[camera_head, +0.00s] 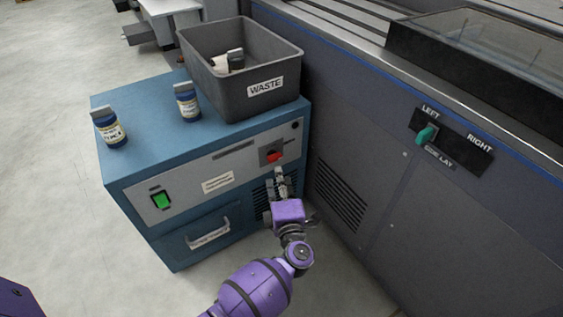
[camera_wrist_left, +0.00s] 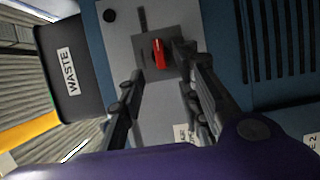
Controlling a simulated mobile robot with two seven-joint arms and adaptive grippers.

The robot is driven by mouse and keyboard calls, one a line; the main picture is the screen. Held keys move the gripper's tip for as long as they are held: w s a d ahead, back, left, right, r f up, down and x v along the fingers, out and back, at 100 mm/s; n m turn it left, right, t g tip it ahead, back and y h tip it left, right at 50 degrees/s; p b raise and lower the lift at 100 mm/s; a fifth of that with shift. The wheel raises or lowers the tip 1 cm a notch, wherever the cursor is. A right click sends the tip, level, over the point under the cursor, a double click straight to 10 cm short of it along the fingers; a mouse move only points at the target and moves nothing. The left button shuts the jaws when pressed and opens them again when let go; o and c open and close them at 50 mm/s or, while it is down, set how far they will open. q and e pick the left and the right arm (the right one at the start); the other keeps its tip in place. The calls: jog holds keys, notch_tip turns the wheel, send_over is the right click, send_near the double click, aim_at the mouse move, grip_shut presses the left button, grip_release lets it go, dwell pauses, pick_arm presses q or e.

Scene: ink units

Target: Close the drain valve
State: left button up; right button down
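The drain valve appears to be the red handle (camera_head: 274,157) on a dark square plate at the right of the blue cabinet's grey front panel. In the left wrist view the red handle (camera_wrist_left: 159,53) lies between the fingertips' directions, its long side pointing roughly along the fingers. My left gripper (camera_head: 281,175) is just in front of and below the handle in the head view. In the wrist view its two fingers (camera_wrist_left: 160,66) are apart, with nothing held between them. I cannot tell whether a finger touches the handle. My right gripper is not in view.
The blue cabinet (camera_head: 158,133) bears a grey WASTE bin (camera_head: 219,90) and two ink jars (camera_head: 188,105). A green switch (camera_head: 161,200) is on its panel's left. The large dark machine (camera_head: 363,160) stands close on the right. Clear floor (camera_head: 60,215) lies left.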

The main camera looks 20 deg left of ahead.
aim_at(275, 160)
pick_arm(q)
jog(key=b+x, duration=0.1)
jog(key=x, duration=0.5)
jog(key=shift+w+f+b, duration=0.1)
jog(key=shift+b, duration=0.2)
jog(key=shift+w+a, duration=0.25)
jog(key=shift+w, duration=0.2)
jog(key=shift+c, duration=0.3)
grip_shut()
